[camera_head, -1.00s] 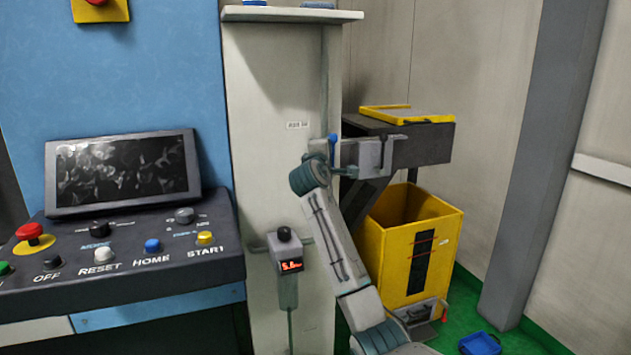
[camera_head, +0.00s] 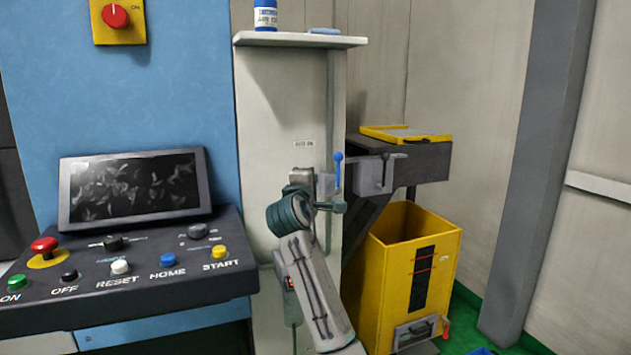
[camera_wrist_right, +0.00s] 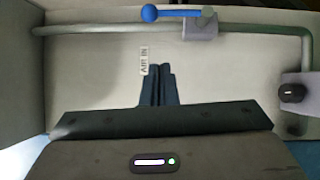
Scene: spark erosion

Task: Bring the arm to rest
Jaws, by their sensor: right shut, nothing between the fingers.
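My right arm, with teal joints, rises from the bottom of the head view in front of the pale cabinet column (camera_head: 280,100). Its gripper (camera_head: 302,178) is small and partly hidden behind the wrist there. In the right wrist view the dark fingers of the right gripper (camera_wrist_right: 160,72) are together with nothing between them. They point at the pale panel, beside a small "AIR IN" label (camera_wrist_right: 144,61). A blue-handled lever (camera_head: 338,170) stands upright just right of the gripper. It also shows in the wrist view (camera_wrist_right: 175,13), apart from the fingers. My left gripper is out of view.
A control panel (camera_head: 130,275) with buttons and a dark screen (camera_head: 135,188) stands at left. A yellow bin (camera_head: 385,290) is at right under a dark ledge (camera_head: 430,163). A shelf (camera_head: 300,40) holds a blue-and-white can (camera_head: 265,15). A pipe (camera_wrist_right: 90,30) runs near the gripper.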

